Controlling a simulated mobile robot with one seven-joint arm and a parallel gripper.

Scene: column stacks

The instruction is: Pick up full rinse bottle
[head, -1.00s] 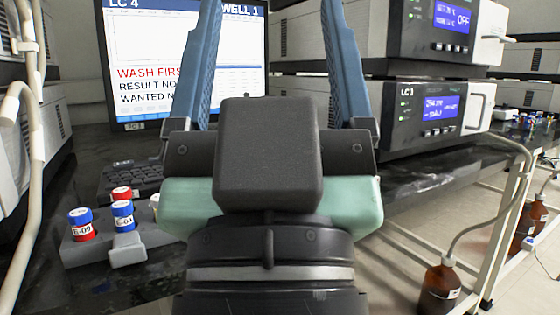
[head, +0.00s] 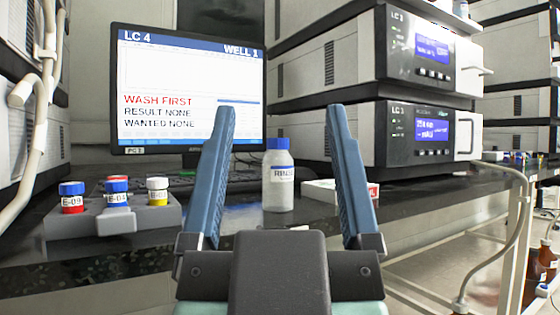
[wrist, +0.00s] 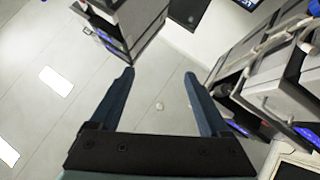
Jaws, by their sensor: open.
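A rinse bottle (head: 279,183) with a blue cap and a "RINSE" label stands upright on the dark bench in the head view. Its body looks pale and translucent; I cannot tell how full it is. My gripper (head: 281,125) is open and empty, with its two blue fingers pointing up in the head view. The bottle shows between the fingers, behind them and apart from them. In the wrist view the open fingers (wrist: 158,75) frame only floor and cabinets; no bottle shows there.
A grey rack (head: 150,215) with several capped vials stands at left. A monitor (head: 190,95) reading "WASH FIRST" stands behind. A white box (head: 322,190) lies right of the bottle. Stacked instruments (head: 420,130) stand at right. A hose (head: 522,215) hangs past the bench edge.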

